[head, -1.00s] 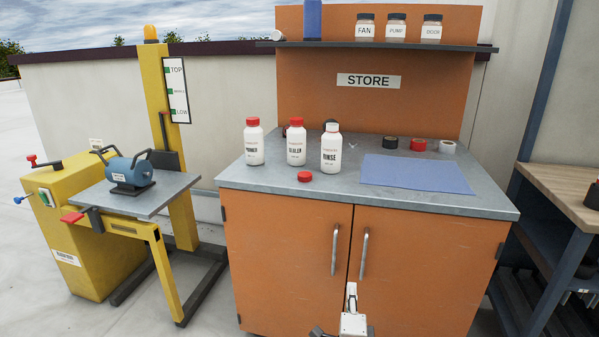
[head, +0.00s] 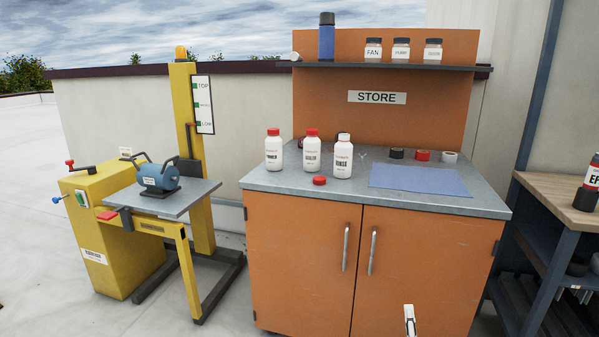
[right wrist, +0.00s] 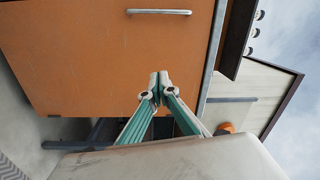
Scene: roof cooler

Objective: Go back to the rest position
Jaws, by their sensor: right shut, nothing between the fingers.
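My right gripper (head: 409,312) shows only in part at the bottom edge of the head view, in front of the orange cabinet's right door. In the right wrist view the right gripper (right wrist: 160,82) has its fingertips together with nothing between them. The orange cabinet (head: 300,265) stands behind it, and its door (right wrist: 90,65) with a metal handle fills much of the wrist view. The gripper appears apart from the door. My left gripper is not in the head view.
The grey countertop (head: 440,207) holds white bottles (head: 312,155), a red cap (head: 320,181), tape rolls (head: 423,156) and a blue mat (head: 415,178). A yellow lift (head: 205,230) with a blue pump (head: 158,177) stands left. A workbench (head: 560,190) stands right. Floor at far left is clear.

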